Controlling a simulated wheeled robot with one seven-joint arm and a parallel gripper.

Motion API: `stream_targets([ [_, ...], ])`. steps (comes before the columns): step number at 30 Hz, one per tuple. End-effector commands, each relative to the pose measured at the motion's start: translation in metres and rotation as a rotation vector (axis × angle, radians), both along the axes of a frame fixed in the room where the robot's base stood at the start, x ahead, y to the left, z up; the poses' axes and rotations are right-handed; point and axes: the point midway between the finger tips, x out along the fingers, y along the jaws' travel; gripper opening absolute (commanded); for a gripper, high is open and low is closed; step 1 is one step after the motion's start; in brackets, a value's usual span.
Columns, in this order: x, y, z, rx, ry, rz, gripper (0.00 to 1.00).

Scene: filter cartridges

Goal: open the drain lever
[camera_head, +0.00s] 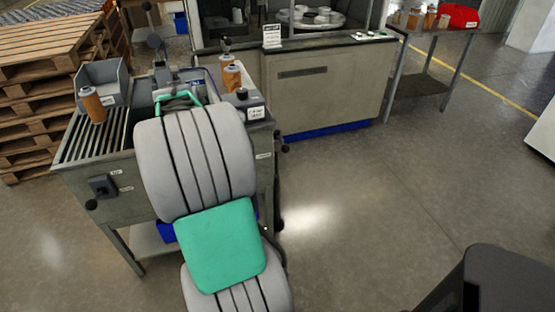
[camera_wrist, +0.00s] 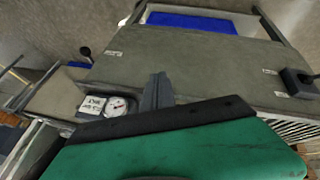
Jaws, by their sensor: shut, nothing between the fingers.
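My gripper (camera_wrist: 157,92) is shut and empty in the wrist view, its grey fingers over the edge of the grey metal bench (camera_wrist: 200,62). In the head view my arm hides the fingers. A black lever housing (camera_head: 103,186) with a ball knob is on the bench's left front; the housing also shows at the right of the wrist view (camera_wrist: 299,84). Another black ball knob (camera_head: 284,148) sticks out at the bench's right side and also shows in the wrist view (camera_wrist: 85,52). The labels are too small to read, so I cannot tell which is the drain lever. My gripper touches neither.
An orange cartridge (camera_head: 92,104) stands on the slatted left top, by a grey bin (camera_head: 103,78). Another cartridge (camera_head: 232,78) stands at the back right. A gauge (camera_wrist: 118,106) is beside the fingers. A cabinet (camera_head: 325,90) stands behind.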

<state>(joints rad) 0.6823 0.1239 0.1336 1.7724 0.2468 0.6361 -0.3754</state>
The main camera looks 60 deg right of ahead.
Motion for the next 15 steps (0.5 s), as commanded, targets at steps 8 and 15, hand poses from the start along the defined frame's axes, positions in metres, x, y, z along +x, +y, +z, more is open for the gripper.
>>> stream_targets([
  [8,-0.084,-0.164,-0.068,-0.111,0.068,-0.201,0.00],
  [15,-0.088,-0.170,-0.068,-0.116,0.072,-0.206,0.00],
])
